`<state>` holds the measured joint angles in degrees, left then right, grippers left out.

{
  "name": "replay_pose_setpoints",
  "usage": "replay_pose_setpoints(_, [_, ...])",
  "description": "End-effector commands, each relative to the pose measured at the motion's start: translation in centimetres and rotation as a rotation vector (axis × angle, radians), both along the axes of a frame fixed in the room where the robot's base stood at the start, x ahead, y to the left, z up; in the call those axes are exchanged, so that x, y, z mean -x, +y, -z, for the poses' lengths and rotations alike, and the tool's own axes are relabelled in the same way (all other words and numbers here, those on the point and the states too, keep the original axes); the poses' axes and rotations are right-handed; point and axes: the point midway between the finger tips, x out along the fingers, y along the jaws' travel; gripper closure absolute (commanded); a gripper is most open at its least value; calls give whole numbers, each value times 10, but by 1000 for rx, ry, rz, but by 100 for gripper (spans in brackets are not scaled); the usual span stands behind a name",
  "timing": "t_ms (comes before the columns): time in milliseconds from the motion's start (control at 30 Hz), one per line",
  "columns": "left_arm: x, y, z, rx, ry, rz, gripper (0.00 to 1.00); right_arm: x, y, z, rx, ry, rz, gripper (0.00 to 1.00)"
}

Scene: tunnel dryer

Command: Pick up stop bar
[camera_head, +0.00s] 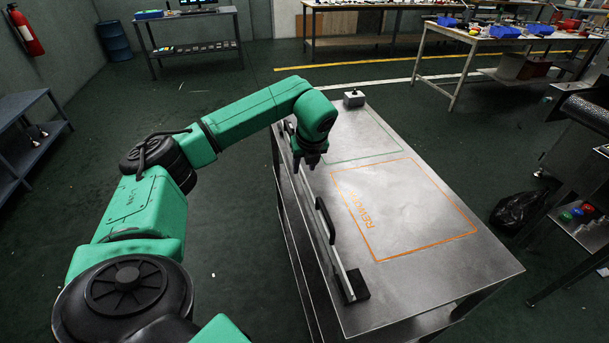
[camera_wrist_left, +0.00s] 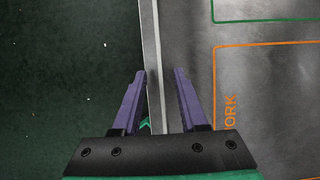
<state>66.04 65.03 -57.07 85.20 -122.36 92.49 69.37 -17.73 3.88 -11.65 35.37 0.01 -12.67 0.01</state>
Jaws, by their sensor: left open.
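The stop bar (camera_head: 340,265) is a long, thin metal bar with a black handle (camera_head: 325,220) and a black end block (camera_head: 355,287). It lies along the left edge of the metal table. My left gripper (camera_head: 305,168) is open and points down over the far part of this edge, beyond the handle. In the left wrist view a pale strip (camera_wrist_left: 154,65), which looks like the bar, runs between the two purple fingers of the left gripper (camera_wrist_left: 159,78). Contact cannot be told. My right gripper is not in view.
The metal table (camera_head: 410,285) has an orange outlined area (camera_head: 400,205) marked with lettering and a green outlined area (camera_head: 365,145). Most of the tabletop is clear. A black bag (camera_head: 518,212) lies right of the table.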

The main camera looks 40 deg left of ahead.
Motion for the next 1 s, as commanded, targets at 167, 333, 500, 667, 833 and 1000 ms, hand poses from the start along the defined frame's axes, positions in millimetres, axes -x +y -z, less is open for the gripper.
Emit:
replay_pose_setpoints(167, [-4,8,24,2,3,1,57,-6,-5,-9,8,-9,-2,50])
replay_pose_setpoints(333, [-10,16,51,2,0,2,57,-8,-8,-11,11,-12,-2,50])
replay_pose_setpoints(500, [-11,17,54,2,-1,3,57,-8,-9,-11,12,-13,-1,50])
replay_pose_setpoints(667, [-11,17,54,2,-1,3,100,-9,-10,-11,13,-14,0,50])
replay_pose_setpoints(833, [-11,17,53,2,-1,2,100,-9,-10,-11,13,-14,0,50])
replay_pose_setpoints(1000, [-11,17,53,3,-2,2,100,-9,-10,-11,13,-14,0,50])
